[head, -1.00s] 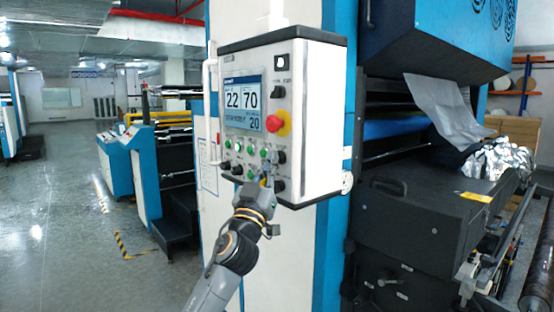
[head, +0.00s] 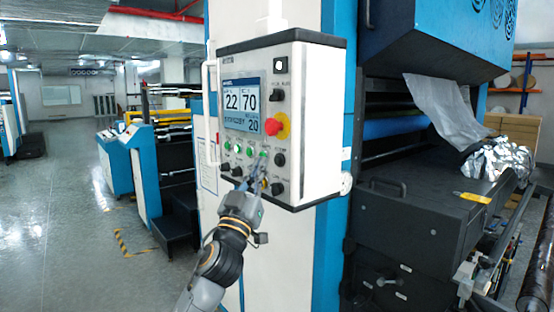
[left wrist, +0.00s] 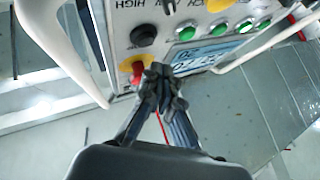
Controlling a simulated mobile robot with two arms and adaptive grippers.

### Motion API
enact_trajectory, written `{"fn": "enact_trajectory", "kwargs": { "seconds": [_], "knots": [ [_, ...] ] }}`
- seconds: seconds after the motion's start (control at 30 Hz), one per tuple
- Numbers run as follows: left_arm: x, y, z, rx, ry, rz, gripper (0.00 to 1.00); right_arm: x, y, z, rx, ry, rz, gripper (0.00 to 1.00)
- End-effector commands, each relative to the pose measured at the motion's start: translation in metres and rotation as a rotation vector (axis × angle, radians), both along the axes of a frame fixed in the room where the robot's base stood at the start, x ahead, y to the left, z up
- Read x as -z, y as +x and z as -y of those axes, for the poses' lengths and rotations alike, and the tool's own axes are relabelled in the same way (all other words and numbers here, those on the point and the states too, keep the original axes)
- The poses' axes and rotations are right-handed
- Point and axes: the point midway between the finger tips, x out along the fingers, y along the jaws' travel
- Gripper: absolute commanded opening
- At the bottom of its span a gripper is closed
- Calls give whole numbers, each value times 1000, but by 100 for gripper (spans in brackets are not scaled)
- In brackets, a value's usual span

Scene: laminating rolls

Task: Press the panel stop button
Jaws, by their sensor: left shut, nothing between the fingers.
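The control panel (head: 314,120) is a white box with a lit screen (head: 241,107) showing 22, 70 and 20. The stop button (head: 275,127) is a red mushroom cap on a yellow collar, right of the screen. It also shows in the left wrist view (left wrist: 137,69), partly hidden behind the fingers. My left gripper (head: 262,166) is shut and empty, its tips before the panel's lower rows, below the stop button in the head view. The left wrist view shows its closed fingers (left wrist: 160,80) near the button's edge; I cannot tell whether they touch. My right gripper is out of view.
Green buttons (head: 237,148) and black knobs (head: 279,160) surround the tips. A white handle (head: 207,110) runs along the panel's left edge. The black and blue machine (head: 420,225) stands at the right. Open floor (head: 70,220) lies at the left.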

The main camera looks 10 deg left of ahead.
Motion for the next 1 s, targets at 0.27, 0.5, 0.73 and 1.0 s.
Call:
{"fn": "enact_trajectory", "kwargs": {
  "seconds": [0.27, 0.5, 0.73, 1.0],
  "knots": [
    [-1, -21, -17, 0, 0, -1, 0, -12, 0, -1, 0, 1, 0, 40],
    [0, -27, -20, 1, 1, 0, 0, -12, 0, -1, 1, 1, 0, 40],
    [0, -27, -20, 1, 1, 0, 0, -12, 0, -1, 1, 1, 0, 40],
    [1, -26, -20, 0, 0, -2, 0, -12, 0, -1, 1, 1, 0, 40]
  ]
}}
